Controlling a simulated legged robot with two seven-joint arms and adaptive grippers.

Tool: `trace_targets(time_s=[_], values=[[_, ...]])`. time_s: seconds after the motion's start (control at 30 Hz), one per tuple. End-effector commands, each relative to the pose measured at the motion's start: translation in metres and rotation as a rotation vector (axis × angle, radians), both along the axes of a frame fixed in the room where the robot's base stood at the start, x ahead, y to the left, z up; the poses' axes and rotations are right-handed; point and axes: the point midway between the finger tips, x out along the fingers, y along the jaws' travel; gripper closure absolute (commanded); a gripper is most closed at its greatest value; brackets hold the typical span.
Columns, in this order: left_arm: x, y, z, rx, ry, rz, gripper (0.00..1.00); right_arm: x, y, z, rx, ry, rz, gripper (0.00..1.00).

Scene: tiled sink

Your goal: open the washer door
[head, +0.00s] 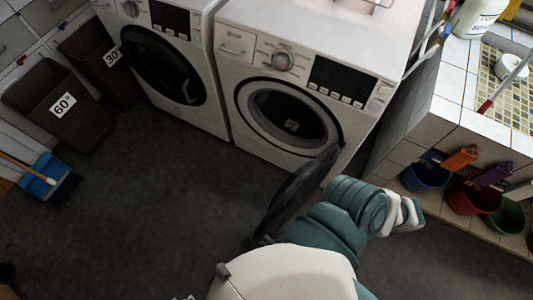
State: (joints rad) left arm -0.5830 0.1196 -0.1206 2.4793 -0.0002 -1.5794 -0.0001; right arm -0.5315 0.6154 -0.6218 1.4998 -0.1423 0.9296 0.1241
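The front-loading washer on the right (296,75) is white with a dial and a dark display. Its round opening (290,120) is uncovered and the drum inside shows. Its dark door (300,195) stands swung out from the front, seen nearly edge-on. One of my arms, teal and white, is in front of the door's lower right part.
Two brown bins (52,100) (100,60) stand at the left, near a blue dustpan (45,178). A tiled sink block (450,125) is at the right, with red (472,200), blue (425,178) and green (505,217) buckets beside it. Dark floor is clear left of centre.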

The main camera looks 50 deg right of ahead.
Motion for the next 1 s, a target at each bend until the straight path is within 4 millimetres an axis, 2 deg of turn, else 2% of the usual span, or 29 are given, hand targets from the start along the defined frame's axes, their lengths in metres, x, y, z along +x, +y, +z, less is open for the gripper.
trace_targets(time_s=[0.27, 0.37, 0.5, 0.7, 0.8, 1.0], values=[[0.008, -0.001, -0.001, -0.006, -0.034, -0.001, 0.60, -0.068, -0.015, -0.002, -0.005, 0.005, 0.138, 1.00], [0.022, -0.005, -0.001, -0.019, -0.094, -0.006, 0.60, -0.104, -0.026, -0.003, -0.007, 0.006, 0.213, 1.00], [0.047, -0.014, -0.001, -0.047, -0.213, -0.014, 0.60, -0.163, -0.049, -0.004, -0.007, 0.010, 0.340, 1.00], [0.093, -0.030, 0.008, -0.104, -0.452, -0.026, 0.60, -0.232, -0.090, -0.005, -0.006, 0.010, 0.501, 1.00], [0.115, -0.038, 0.018, -0.134, -0.578, -0.031, 0.60, -0.258, -0.109, -0.005, -0.006, 0.008, 0.567, 1.00], [0.146, -0.051, 0.042, -0.190, -0.801, -0.038, 0.60, -0.294, -0.141, -0.005, -0.009, 0.008, 0.664, 1.00]])
